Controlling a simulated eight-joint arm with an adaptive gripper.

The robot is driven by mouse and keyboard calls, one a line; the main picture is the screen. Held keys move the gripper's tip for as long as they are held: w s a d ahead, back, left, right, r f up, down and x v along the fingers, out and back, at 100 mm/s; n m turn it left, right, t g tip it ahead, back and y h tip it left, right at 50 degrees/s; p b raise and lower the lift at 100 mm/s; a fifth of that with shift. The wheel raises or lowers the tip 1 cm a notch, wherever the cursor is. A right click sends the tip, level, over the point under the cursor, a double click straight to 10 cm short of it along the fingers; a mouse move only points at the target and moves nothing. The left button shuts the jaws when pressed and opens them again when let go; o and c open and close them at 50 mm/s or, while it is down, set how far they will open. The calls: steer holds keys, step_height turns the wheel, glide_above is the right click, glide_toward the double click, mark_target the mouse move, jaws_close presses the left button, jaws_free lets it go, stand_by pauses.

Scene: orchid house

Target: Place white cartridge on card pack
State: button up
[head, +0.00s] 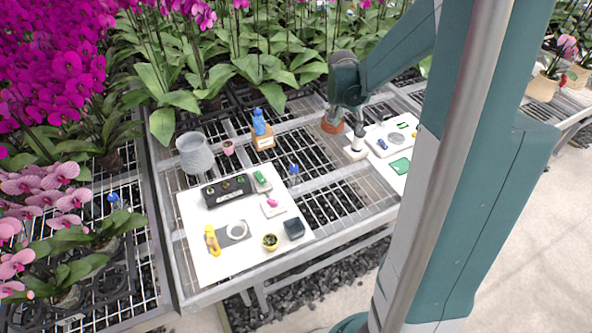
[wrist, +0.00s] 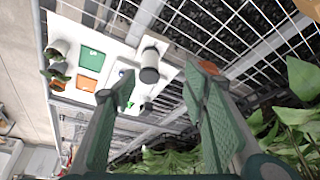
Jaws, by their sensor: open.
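My gripper (head: 356,132) is open and empty over the left edge of the right white board. Its two fingers (wrist: 161,84) stand wide apart in the wrist view. A small white piece with a dark upper part (head: 355,151) sits just below the gripper in the head view. A pale cylinder with a dark end (wrist: 150,63) shows between and beyond the fingertips in the wrist view. I cannot tell surely whether either is the white cartridge. A flat green card-like piece (head: 399,166) lies on the right board; I cannot tell surely which thing is the card pack.
A terracotta pot (head: 332,124) stands close to my gripper. Orchids crowd behind.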

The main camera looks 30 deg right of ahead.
steer(key=s+a+r+n+t+y, duration=0.1)
steer(key=s+a+r+n, duration=0.2)
steer(key=a, duration=0.4)
steer(key=s+a+r+n+t, duration=0.1)
steer(key=s+a+r, duration=0.3)
steer(key=a+r, duration=0.15)
steer(key=s+a+r+n+t+y, duration=0.1)
steer(key=s+a+r+n, duration=0.2)
steer(key=a, duration=0.4)
steer(key=s+a+r+n+t+y, duration=0.1)
steer(key=s+a+n, duration=0.4)
steer(key=s+a, duration=0.9)
steer(key=shift+s+a+r+t+y, duration=0.4)
steer(key=shift+s+r+y, duration=0.15)
steer(key=shift+r, duration=0.2)
